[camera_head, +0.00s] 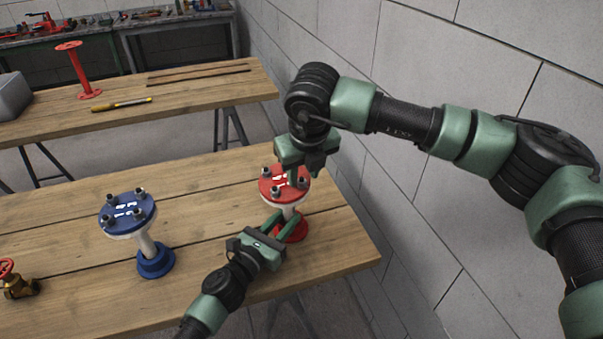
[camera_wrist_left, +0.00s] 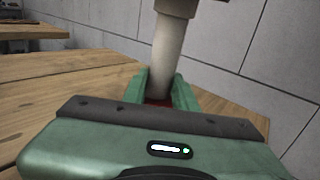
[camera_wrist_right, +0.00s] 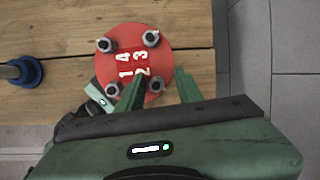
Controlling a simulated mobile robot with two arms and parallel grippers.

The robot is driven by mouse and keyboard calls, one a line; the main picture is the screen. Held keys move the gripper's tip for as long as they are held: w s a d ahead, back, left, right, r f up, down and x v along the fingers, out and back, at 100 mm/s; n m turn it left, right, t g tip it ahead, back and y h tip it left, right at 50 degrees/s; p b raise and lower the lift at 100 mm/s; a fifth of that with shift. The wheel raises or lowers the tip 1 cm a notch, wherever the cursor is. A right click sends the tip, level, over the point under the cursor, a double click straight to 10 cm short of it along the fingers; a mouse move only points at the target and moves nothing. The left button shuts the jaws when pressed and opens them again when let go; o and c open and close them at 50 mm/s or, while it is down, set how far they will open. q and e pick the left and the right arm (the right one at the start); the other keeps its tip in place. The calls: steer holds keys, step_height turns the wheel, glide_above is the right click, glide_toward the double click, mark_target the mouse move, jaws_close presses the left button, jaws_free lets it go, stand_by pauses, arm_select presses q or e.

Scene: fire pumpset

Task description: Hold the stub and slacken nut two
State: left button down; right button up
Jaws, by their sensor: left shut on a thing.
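The red stub has a red top flange (camera_head: 276,190) with several nuts, a pale pipe and a red base (camera_head: 296,232). My left gripper (camera_head: 276,222) is shut on the stub, low on its pale pipe (camera_wrist_left: 168,60). My right gripper (camera_head: 303,168) is over the flange's far right side. In the right wrist view the flange (camera_wrist_right: 160,62) carries painted numbers 1 to 4. There the right fingers (camera_wrist_right: 163,88) are apart, one on each side of nut two (camera_wrist_right: 156,85). I cannot tell whether they are level with it.
A blue flanged stub (camera_head: 126,212) stands to the left on the wooden table (camera_head: 200,215). A brass valve with a red handwheel (camera_head: 18,285) is at the left edge. The grey block wall (camera_head: 420,210) is close on the right. A second table (camera_head: 200,95) stands behind.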

arm_select(q)
steer(key=shift+s+f, duration=0.2)
steer(key=shift+f, duration=0.25)
arm_select(e)
steer(key=shift+s+a, duration=0.1)
steer(key=shift+s, duration=0.05)
arm_select(q)
steer(key=shift+d, duration=0.1)
arm_select(e)
steer(key=v, duration=1.1)
steer(key=shift+r, duration=0.35)
arm_select(q)
steer(key=c, duration=1.4)
jaws_free()
steer(key=o, duration=0.4)
steer(key=shift+s+r, duration=0.1)
steer(key=shift+c, duration=0.2)
steer(key=shift+r, duration=0.25)
arm_select(e)
steer(key=shift+s+r, duration=0.1)
steer(key=shift+s, duration=0.05)
